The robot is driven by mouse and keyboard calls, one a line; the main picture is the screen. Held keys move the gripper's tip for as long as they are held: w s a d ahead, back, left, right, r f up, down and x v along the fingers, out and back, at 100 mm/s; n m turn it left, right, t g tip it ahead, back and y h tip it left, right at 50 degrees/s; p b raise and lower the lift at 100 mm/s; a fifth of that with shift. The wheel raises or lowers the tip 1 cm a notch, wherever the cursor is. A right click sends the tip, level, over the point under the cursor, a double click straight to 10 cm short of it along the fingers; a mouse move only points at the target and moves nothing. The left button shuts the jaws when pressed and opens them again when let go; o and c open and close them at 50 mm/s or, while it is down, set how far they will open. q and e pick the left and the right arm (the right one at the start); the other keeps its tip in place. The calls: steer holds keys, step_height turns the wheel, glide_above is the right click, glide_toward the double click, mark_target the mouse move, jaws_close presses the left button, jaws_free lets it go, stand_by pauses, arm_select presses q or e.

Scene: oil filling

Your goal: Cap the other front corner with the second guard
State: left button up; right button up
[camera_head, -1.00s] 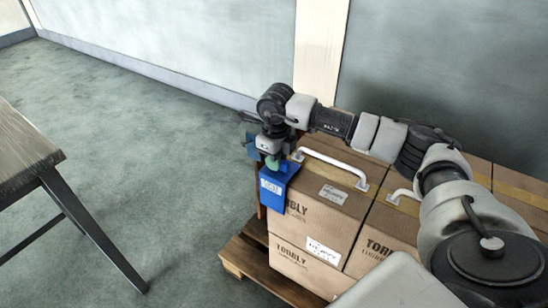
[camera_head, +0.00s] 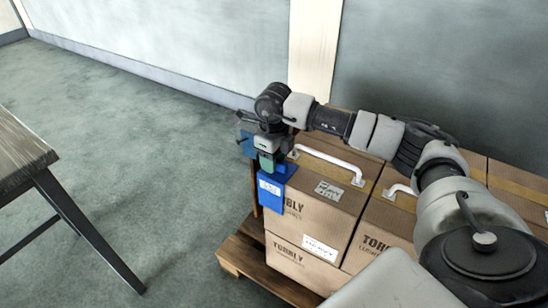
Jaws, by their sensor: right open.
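A bright blue guard (camera_head: 271,190) with a white label sits over the near left top corner of the stacked cardboard boxes (camera_head: 312,215). My right gripper (camera_head: 268,162) points down just above and behind this guard, with its green-tipped fingers open. The fingertips are close to the guard's top; whether they touch it I cannot tell. A second, darker blue piece (camera_head: 248,144) shows behind and left of my right gripper, partly hidden by it; I cannot tell how it sits. My left gripper is out of view.
The boxes stand on a wooden pallet (camera_head: 232,262). White handle-like bars (camera_head: 330,160) rise from the box tops. My right arm spans above the boxes. A table (camera_head: 22,150) with dark legs stands at the left, with clear floor between.

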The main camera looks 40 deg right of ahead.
steer(key=shift+r, duration=0.3)
step_height(320, 180, up, 3)
steer(key=shift+p, duration=0.35)
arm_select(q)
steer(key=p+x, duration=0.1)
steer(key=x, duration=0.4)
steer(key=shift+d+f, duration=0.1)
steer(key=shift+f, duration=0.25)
arm_select(e)
step_height(320, 180, up, 7)
